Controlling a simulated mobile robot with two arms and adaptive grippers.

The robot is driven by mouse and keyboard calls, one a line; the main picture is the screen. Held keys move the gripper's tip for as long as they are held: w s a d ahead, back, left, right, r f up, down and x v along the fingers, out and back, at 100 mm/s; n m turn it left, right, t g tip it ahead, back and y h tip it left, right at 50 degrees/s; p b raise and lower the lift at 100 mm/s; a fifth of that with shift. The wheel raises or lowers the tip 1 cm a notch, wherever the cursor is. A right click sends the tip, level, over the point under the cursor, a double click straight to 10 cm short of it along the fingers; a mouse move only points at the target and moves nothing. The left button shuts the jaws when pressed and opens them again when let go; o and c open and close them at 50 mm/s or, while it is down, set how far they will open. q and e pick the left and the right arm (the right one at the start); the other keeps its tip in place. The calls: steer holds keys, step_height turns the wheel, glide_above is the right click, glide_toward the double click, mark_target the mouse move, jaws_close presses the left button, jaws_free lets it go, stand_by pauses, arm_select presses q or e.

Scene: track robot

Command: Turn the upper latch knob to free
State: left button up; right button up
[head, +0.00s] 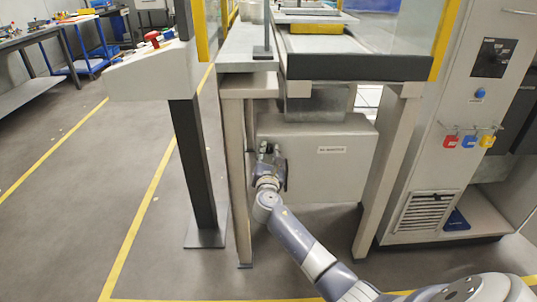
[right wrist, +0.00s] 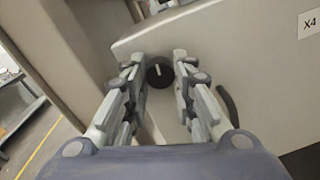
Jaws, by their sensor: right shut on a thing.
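The upper latch knob (right wrist: 159,75) is a round black knob with a pale, roughly upright mark, on the face of a grey cabinet (head: 345,175). In the right wrist view it sits between the two fingers of my right gripper (right wrist: 160,63), which is shut on it. In the head view my right gripper (head: 268,152) is at the left end of the cabinet face and hides the knob. My left gripper is not in view.
A dark curved handle (right wrist: 228,105) is right of the knob. A steel table leg (head: 236,180) stands close left of the gripper; another leg (head: 385,175) is at right. The tabletop overhangs the cabinet. Padlocks (head: 468,141) hang at right.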

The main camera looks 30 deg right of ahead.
steer(key=m, duration=0.3)
steer(key=shift+m, duration=0.3)
steer(key=m, duration=0.3)
steer(key=shift+b, duration=0.4)
steer(key=shift+m, duration=1.1)
steer(key=m+b, duration=0.1)
steer(key=m, duration=0.3)
steer(key=shift+y, duration=0.4)
steer(key=shift+m, duration=0.4)
arm_select(q)
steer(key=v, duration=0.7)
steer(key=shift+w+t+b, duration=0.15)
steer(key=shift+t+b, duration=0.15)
steer(key=shift+b, duration=0.1)
arm_select(e)
steer(key=shift+m, duration=1)
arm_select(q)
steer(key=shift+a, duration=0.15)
